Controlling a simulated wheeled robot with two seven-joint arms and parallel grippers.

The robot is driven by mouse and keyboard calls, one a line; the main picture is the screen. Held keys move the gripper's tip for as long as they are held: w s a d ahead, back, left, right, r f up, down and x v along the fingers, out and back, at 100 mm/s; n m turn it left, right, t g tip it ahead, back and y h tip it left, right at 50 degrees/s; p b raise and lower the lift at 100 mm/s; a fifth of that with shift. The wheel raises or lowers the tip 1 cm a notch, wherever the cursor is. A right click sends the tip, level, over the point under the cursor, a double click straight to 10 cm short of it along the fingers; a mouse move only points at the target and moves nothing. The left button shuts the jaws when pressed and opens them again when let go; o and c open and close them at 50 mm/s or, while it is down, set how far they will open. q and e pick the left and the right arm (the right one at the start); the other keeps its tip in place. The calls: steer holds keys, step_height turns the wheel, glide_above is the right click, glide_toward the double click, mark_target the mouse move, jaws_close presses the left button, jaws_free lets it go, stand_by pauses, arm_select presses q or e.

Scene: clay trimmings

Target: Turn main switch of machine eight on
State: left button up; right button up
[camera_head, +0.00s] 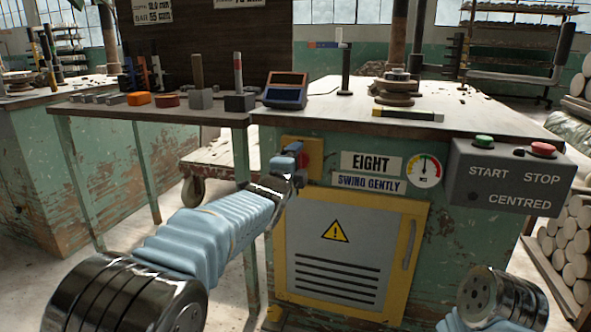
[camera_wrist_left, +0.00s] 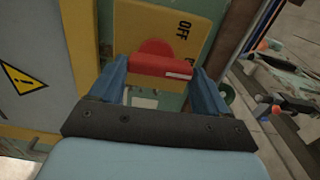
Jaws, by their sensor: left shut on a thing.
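The main switch is a red rotary handle (camera_wrist_left: 162,67) on a yellow plate (camera_wrist_left: 145,22) in the left wrist view. Its bar lies across the picture, with a white mark near the right end. The word OFF shows above right; a second label is mostly hidden by the handle and a finger. My left gripper (camera_head: 297,158) has its blue fingers on either side of the bar, shut on it. In the head view the yellow plate (camera_head: 316,144) is left of the EIGHT sign (camera_head: 371,163); the gripper covers much of the switch. My right gripper is out of view.
A grey box (camera_head: 510,178) with green START and red STOP buttons is on the machine's right. Below the signs is a grey cabinet door (camera_head: 345,250) with a yellow frame.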

arm_select(q)
steer(key=shift+d+f+m, duration=0.1)
steer(key=shift+m, duration=0.2)
steer(key=o, duration=1)
steer(key=shift+s, duration=0.15)
steer(key=v, duration=1.3)
steer(key=shift+s, duration=0.25)
